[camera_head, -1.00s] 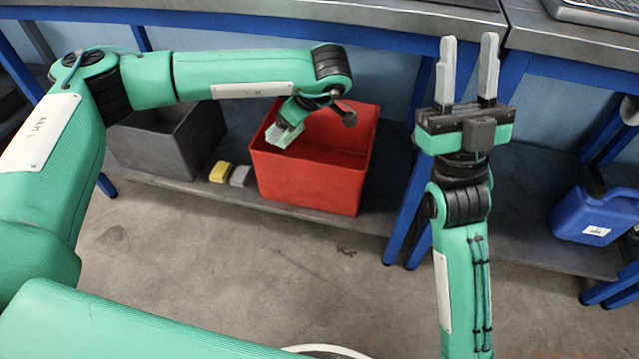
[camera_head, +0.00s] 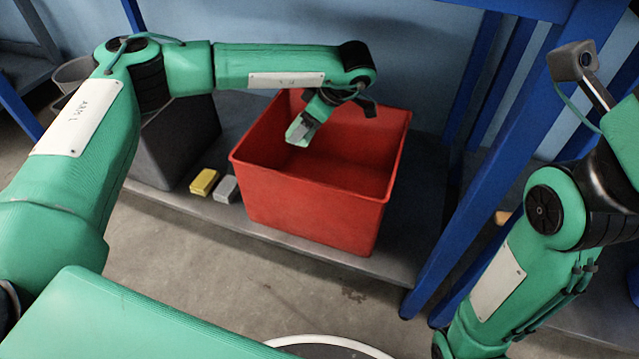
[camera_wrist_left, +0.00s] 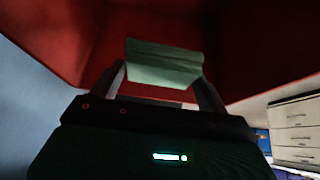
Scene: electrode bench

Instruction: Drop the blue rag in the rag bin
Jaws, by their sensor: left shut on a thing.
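The rag bin is a red open box (camera_head: 312,214) on the low grey shelf, and its red wall fills much of the left wrist view (camera_wrist_left: 265,50). My left gripper (camera_head: 302,131) points down at the bin's opening, by its left side. In the left wrist view its two fingers (camera_wrist_left: 163,75) are shut on a folded rag (camera_wrist_left: 163,62), which looks pale green there rather than blue. The rag is against the red inside of the bin; I cannot tell whether it touches. In the head view the rag is hard to tell from the gripper. My right gripper is out of view.
A dark grey bin (camera_head: 178,143) stands left of the red bin. A yellow block (camera_head: 204,182) and a grey block (camera_head: 225,189) lie between them on the shelf (camera_head: 417,250). A blue bench leg (camera_head: 480,190) rises close to the red bin's right.

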